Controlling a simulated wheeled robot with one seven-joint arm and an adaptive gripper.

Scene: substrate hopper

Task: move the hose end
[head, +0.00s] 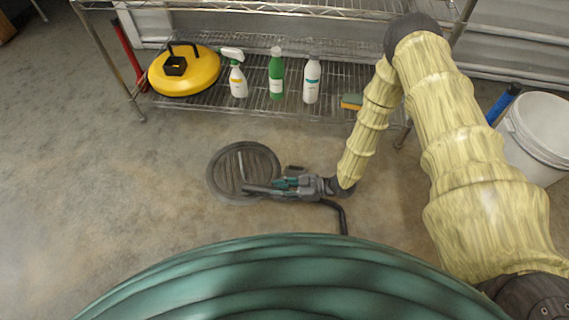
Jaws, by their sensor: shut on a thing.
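My gripper (282,185) is in the middle of the head view, low over the concrete floor, pointing left. It is shut on the hose end (256,189), a dark grey tube lying roughly level. The tip of the tube reaches left over the round dark floor grate (235,165). I cannot tell whether the tube touches the grate. A black hose (342,214) bends down from behind my gripper toward the bottom of the picture, where its lower part is hidden. My fingers cover part of the tube.
A wire shelf (200,102) at the back holds a yellow round container (195,78), a white spray bottle (238,82), a green bottle (276,80), a white bottle (311,82) and a sponge (352,101). A white bucket (540,130) stands right. The left floor is clear.

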